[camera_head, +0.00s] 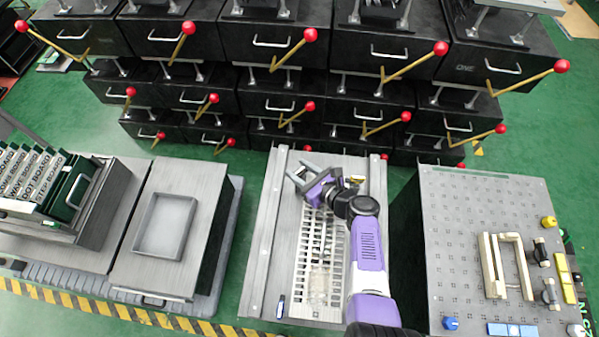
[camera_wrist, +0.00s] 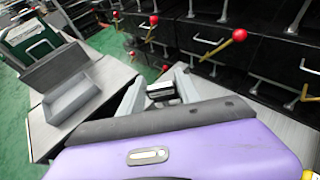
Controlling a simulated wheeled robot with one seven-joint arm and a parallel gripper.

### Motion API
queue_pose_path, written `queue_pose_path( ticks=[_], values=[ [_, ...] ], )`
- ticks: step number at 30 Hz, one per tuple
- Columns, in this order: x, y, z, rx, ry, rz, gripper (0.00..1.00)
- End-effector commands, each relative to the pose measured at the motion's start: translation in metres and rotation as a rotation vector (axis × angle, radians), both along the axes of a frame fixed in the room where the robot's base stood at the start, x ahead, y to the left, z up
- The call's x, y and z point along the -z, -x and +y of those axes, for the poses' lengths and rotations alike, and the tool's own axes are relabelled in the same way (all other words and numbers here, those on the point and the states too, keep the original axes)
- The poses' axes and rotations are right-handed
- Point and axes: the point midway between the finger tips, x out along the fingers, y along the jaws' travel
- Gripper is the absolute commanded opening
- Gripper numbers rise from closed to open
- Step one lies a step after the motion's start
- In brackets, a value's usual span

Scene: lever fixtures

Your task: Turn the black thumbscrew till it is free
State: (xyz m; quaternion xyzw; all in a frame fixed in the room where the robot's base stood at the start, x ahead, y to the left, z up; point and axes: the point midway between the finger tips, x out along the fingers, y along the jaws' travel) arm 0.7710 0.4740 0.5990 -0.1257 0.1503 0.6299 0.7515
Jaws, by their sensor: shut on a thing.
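My gripper (camera_head: 302,176) is over the far part of the middle grey table, with its fingers pointing toward the far left. In the wrist view my gripper (camera_wrist: 158,90) has its two grey fingers some way apart, with a small black-and-pale piece (camera_wrist: 160,88) between them. It is shut on this piece. Whether this piece is the black thumbscrew I cannot tell, as the fingers and wrist hide much of it. I cannot make out a black thumbscrew for certain elsewhere.
The middle table (camera_head: 257,262) has long rails and a white slotted grate (camera_head: 306,255). A grey tray (camera_head: 164,226) lies on the left table. A perforated panel (camera_head: 465,230) with a beige frame and knobs stands right. Black drawer boxes with red-knobbed levers (camera_head: 310,35) line the back.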

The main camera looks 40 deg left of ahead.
Motion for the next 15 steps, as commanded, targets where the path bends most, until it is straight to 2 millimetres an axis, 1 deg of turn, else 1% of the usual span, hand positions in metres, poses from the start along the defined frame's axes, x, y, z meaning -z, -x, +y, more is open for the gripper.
queue_pose_path(
  ticks=[1,2,15],
  values=[
    [0.0065,-0.0041,-0.0005,-0.042,-0.002,-0.003,0.00],
    [0.0072,-0.0035,-0.0005,-0.070,-0.002,-0.002,0.00],
    [0.0081,-0.0023,0.0008,-0.388,-0.002,-0.003,0.00]
  ],
)
